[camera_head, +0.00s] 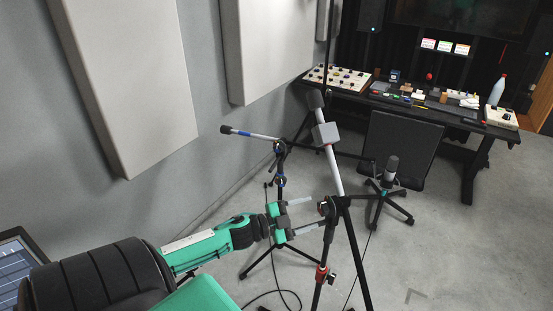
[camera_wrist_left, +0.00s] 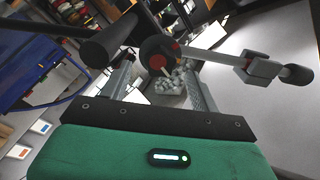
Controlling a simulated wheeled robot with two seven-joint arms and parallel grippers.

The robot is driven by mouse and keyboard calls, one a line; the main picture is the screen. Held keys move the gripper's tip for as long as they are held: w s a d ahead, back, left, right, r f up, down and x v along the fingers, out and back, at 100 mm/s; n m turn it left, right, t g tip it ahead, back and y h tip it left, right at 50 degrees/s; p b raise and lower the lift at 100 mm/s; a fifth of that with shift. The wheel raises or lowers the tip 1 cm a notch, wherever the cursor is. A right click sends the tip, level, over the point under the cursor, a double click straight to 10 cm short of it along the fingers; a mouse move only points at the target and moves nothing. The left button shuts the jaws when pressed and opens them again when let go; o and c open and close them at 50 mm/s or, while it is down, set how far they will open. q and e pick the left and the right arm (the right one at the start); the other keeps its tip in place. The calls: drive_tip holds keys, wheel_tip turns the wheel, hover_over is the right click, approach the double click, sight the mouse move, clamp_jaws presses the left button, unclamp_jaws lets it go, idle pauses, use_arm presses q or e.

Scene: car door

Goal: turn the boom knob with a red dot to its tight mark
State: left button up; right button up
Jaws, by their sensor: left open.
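The boom stand with red accents (camera_head: 345,225) stands ahead of my left gripper. Its dark boom knob (camera_head: 325,208) sits at the stand's top joint; in the left wrist view the round dark knob (camera_wrist_left: 156,48) shows red areas and a pale streak. I cannot make out a separate red dot or the tight mark. My left gripper (camera_head: 317,213) is open, its two grey fingers reaching toward the joint. In the left wrist view the gripper (camera_wrist_left: 160,68) has the knob just beyond and between its fingertips; contact cannot be told. My right gripper is out of view.
A second stand with blue bands (camera_head: 280,180) stands just behind my left gripper. The grey boom (camera_head: 333,170) carries a grey box (camera_head: 325,134). A microphone on a low stand (camera_head: 390,172) is to the right.

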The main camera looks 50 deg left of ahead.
use_arm(q)
drive_tip(key=p+v, duration=0.2)
drive_tip(key=v, duration=0.8)
idle(0.3)
drive_tip(key=s+a+f+n+g+y+b, duration=0.1)
drive_tip(key=s+f+n+g+y, duration=0.15)
drive_tip(key=f, duration=0.95)
drive_tip(key=s+a+f+n+g+y, duration=0.1)
drive_tip(key=s+a+f+n+y, duration=0.2)
drive_tip(key=f, duration=0.9)
drive_tip(key=s+f+n+g+y+b, duration=0.1)
drive_tip(key=s+f+n+g+y, duration=0.2)
drive_tip(key=f, duration=0.9)
drive_tip(key=s+d+f+n+g, duration=0.1)
drive_tip(key=s+d+f, duration=0.3)
drive_tip(key=s+f, duration=0.25)
drive_tip(key=s+d+f+n+g, duration=0.25)
drive_tip(key=s+f, duration=0.25)
drive_tip(key=f, duration=0.3)
drive_tip(key=s+d+f+g, duration=0.2)
drive_tip(key=s+d+f, duration=0.3)
drive_tip(key=s+d, duration=0.2)
drive_tip(key=s+d+f+g+h+b, duration=0.1)
drive_tip(key=s+d+f+g, duration=0.2)
drive_tip(key=s+d+f, duration=0.2)
drive_tip(key=s+d, duration=0.2)
drive_tip(key=s, duration=0.2)
drive_tip(key=shift+s+f+b, duration=0.3)
drive_tip(key=shift+s+f, duration=0.05)
drive_tip(key=shift+f, duration=0.05)
